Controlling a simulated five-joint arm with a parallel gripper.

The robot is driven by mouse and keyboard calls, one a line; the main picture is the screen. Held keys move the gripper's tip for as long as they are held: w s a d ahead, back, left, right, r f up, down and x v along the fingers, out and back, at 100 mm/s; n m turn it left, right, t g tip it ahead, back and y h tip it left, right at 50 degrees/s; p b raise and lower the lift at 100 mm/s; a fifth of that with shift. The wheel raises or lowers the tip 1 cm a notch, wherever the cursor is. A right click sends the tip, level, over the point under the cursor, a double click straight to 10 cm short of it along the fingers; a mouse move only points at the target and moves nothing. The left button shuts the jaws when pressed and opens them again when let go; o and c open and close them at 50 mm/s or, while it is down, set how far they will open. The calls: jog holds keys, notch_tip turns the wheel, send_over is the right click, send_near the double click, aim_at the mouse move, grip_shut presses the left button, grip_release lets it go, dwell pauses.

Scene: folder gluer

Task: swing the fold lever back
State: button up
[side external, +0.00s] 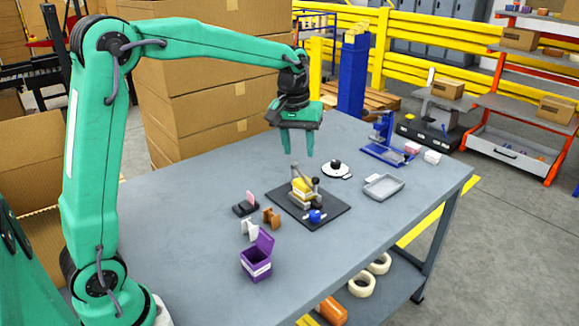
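The folder gluer (301,190) stands on a dark square base plate (330,209) near the middle of the table, with a yellow block and a blue part at its front. A thin grey fold lever (304,174) slants over the yellow block; small dark knobs show near it, and I cannot tell which one belongs to the lever. My gripper (299,153) points down above the back of the gluer. Its two green fingers are apart with nothing between them. The fingertips look clear of the lever, though the exact gap is hard to judge.
Left of the gluer are a dark pad with a pink piece (246,205), white and brown clips (271,218) and an open purple box (257,262). Right are a grey tray (384,187), a white disc with a black knob (336,170) and a blue press (382,140). The front-right tabletop is clear.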

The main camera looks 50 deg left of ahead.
jog(key=shift+m+t, duration=0.3)
jog(key=shift+m, duration=0.2)
jog(key=shift+s+d+r, duration=0.15)
jog(key=shift+s+r, duration=0.2)
jog(key=shift+s, duration=0.25)
jog(key=shift+s+d+r, duration=0.15)
jog(key=shift+s+r, duration=0.25)
jog(key=shift+s, duration=0.25)
jog(key=shift+s+d+r, duration=0.15)
jog(key=shift+s+r, duration=0.2)
jog(key=shift+s, duration=0.25)
jog(key=shift+c, duration=0.4)
jog(key=c, duration=0.7)
jog(key=n, duration=0.2)
jog(key=f+n, duration=0.1)
jog(key=shift+w+a, duration=0.25)
grip_shut()
jog(key=w+a+f+n, duration=0.1)
jog(key=a+f+n, duration=0.1)
jog(key=n, duration=1.1)
jog(key=w+a+f+n, duration=0.1)
jog(key=f+n, duration=0.3)
jog(key=n, duration=0.9)
jog(key=shift+w+a+f, duration=0.3)
jog(key=shift+a+f, duration=0.05)
